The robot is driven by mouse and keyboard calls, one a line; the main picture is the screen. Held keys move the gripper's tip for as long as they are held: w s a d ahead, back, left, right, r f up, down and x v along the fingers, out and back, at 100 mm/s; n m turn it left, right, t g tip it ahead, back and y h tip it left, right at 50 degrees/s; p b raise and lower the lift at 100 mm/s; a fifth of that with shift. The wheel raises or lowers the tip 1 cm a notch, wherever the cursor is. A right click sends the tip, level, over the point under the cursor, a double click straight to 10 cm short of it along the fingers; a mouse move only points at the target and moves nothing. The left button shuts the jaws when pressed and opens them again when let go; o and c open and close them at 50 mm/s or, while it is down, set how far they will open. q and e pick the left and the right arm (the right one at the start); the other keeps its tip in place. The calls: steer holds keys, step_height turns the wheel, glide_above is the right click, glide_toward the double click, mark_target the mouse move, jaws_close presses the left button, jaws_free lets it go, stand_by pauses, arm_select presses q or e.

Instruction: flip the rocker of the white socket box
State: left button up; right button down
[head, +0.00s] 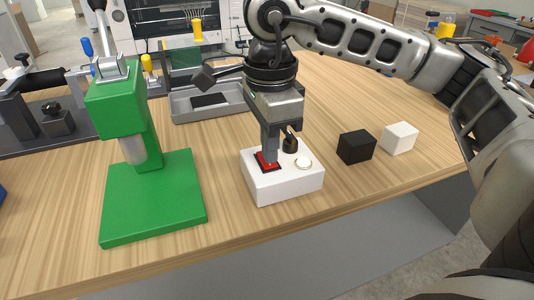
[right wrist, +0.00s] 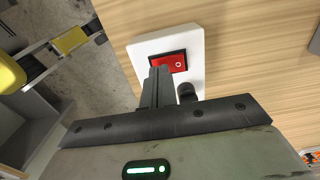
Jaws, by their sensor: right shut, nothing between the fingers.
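The white socket box (head: 285,182) sits on the wooden table in front of my right arm. On its top are a red rocker (head: 266,161) in a black frame, a black knob (head: 290,145) and a round pale button (head: 304,163). My right gripper (head: 270,152) points down, shut and empty, with its fingertips at the rocker. In the right wrist view the shut fingertips (right wrist: 160,72) overlap the near left edge of the red rocker (right wrist: 172,63). I cannot tell whether they touch it. The white box (right wrist: 142,50) shows around it. My left gripper is not in view.
A green press (head: 150,195) stands to the left of the box. A black cube (head: 356,146) and a white cube (head: 399,138) sit to the right. A grey tray (head: 185,108) with a dark block lies behind. The table's front edge is close to the box.

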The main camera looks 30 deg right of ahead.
step_height(320, 180, up, 6)
steer(key=p, duration=0.3)
steer(key=shift+r+p, duration=0.15)
steer(key=shift+p, duration=0.25)
stand_by(0.3)
